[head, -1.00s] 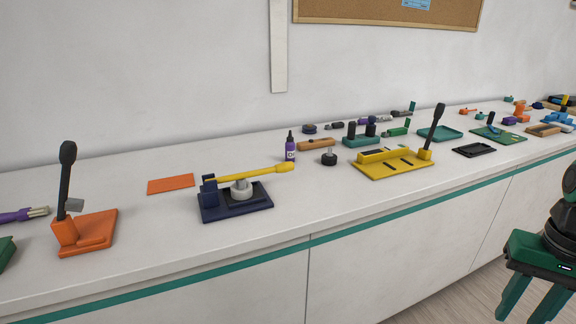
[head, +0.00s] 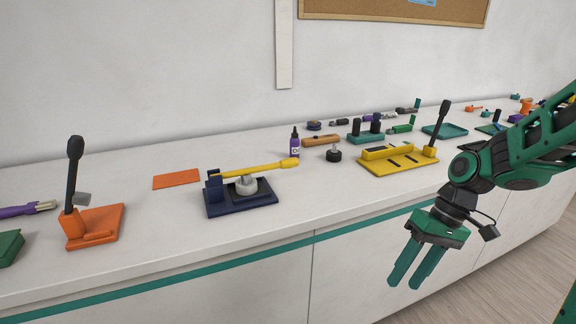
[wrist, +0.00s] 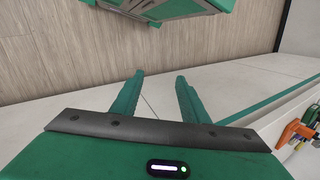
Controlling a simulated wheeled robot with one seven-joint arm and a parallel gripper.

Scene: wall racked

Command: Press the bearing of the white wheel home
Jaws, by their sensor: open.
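The white wheel (head: 246,187) sits on a dark blue press base (head: 225,204) on the counter, in the middle of the head view. A yellow lever (head: 262,168) lies nearly level above the wheel, hinged at a blue post on its left. A grey piece shows between lever and wheel; how deep the bearing sits cannot be seen. My gripper (head: 405,284) is open and empty, in front of the counter to the right of the press and below the counter top. In the wrist view, its two green fingers (wrist: 158,95) are apart with nothing between them.
An orange press (head: 95,225) with an upright black lever stands at left, an orange mat (head: 176,179) behind. A purple bottle (head: 295,144), a black knob (head: 333,155) and a yellow fixture (head: 395,160) stand right of the blue press. The counter front before it is clear.

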